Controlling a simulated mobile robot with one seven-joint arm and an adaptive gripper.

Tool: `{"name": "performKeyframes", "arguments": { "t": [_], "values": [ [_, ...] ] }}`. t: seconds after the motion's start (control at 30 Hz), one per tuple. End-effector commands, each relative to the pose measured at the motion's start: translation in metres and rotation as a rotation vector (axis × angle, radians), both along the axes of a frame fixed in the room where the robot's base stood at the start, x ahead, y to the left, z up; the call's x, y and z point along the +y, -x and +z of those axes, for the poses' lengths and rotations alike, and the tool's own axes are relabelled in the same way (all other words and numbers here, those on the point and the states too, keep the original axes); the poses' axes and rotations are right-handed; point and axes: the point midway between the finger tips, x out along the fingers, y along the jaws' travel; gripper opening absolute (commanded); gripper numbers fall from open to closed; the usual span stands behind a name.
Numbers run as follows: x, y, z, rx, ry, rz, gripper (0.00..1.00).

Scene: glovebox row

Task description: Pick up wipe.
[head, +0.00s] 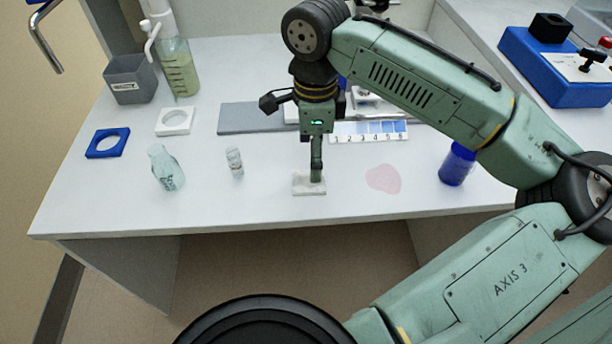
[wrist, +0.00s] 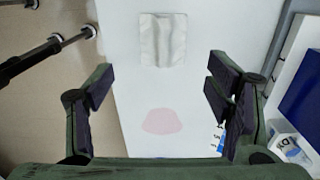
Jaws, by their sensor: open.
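The wipe (head: 301,187) is a small white folded cloth lying flat near the front edge of the white bench. It also shows in the wrist view (wrist: 163,40) at the top centre, with fold lines across it. My gripper (head: 316,179) points down over the wipe in the head view and hides part of it. In the wrist view my gripper (wrist: 158,90) is open, with its fingers wide apart and nothing between them. The wipe appears beyond the fingertips there, and no contact shows.
A pink spill (head: 383,179) lies right of the wipe. A small vial (head: 235,162) and a clear bottle (head: 167,169) stand left. A numbered colour strip (head: 369,132) and grey slab (head: 250,118) lie behind.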

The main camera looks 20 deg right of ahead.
Motion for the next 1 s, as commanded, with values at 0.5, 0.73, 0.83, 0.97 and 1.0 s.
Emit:
{"name": "performKeyframes", "arguments": {
  "t": [0.5, 0.73, 0.83, 0.97, 1.0],
  "values": [
    [0.006, -0.006, -0.059, -0.002, 0.001, 0.004, 0.73],
    [0.007, -0.006, -0.069, -0.004, 0.000, 0.004, 0.73],
    [0.007, -0.006, -0.069, -0.004, 0.000, 0.004, 0.73],
    [0.007, -0.006, -0.069, -0.004, 0.000, 0.004, 0.66],
    [0.007, -0.006, -0.069, -0.004, 0.000, 0.004, 0.63]
  ]
}}
